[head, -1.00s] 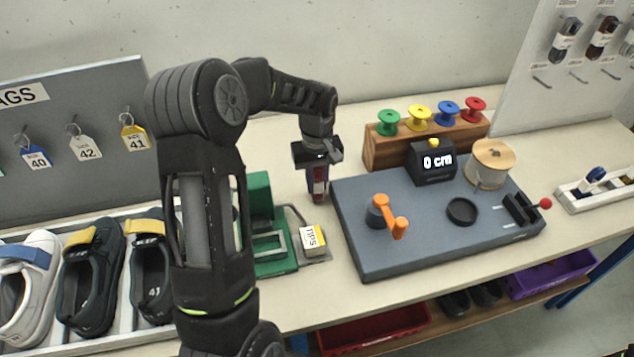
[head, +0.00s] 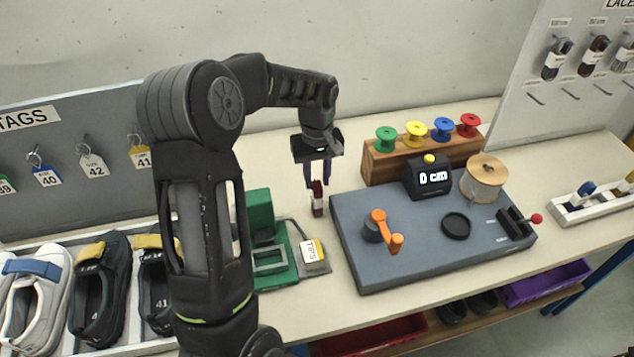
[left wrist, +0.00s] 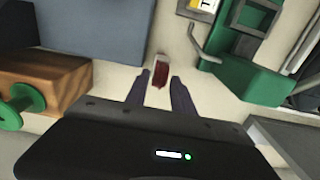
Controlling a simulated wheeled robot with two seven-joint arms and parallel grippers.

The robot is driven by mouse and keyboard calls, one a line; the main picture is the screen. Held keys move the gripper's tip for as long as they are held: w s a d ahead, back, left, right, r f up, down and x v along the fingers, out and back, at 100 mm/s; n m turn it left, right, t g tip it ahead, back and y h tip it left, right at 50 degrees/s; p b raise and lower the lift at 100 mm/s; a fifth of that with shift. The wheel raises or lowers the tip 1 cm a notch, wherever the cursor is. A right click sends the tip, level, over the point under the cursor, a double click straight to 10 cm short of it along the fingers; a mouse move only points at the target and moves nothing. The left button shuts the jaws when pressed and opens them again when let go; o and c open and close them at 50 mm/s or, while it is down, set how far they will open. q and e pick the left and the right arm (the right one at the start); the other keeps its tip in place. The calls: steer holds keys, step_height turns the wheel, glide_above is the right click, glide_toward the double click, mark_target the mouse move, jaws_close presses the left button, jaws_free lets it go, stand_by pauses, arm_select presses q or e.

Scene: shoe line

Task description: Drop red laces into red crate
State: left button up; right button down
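The red laces (head: 317,199), a small dark red bundle with a white band, are on the worktop between the green device and the grey board. My left gripper (head: 319,183) is just above them, pointing down, with its two fingers apart. In the left wrist view the laces (left wrist: 160,75) show in the gap beyond the open fingertips (left wrist: 158,80), with bare space on both sides. The red crate (head: 372,336) is below the table's front edge, partly hidden by the worktop. My right gripper is not in view.
The grey board (head: 400,262) with an orange crank (head: 385,229) lies right of the laces. The green device (head: 262,225) stands to the left. A spool rack (head: 385,167) is behind. A purple crate (head: 545,284) sits at the lower right.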

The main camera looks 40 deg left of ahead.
arm_select(q)
step_height(320, 180, up, 5)
steer(key=shift+f, duration=0.2)
steer(key=shift+o, duration=0.3)
steer(key=shift+a+f, duration=0.1)
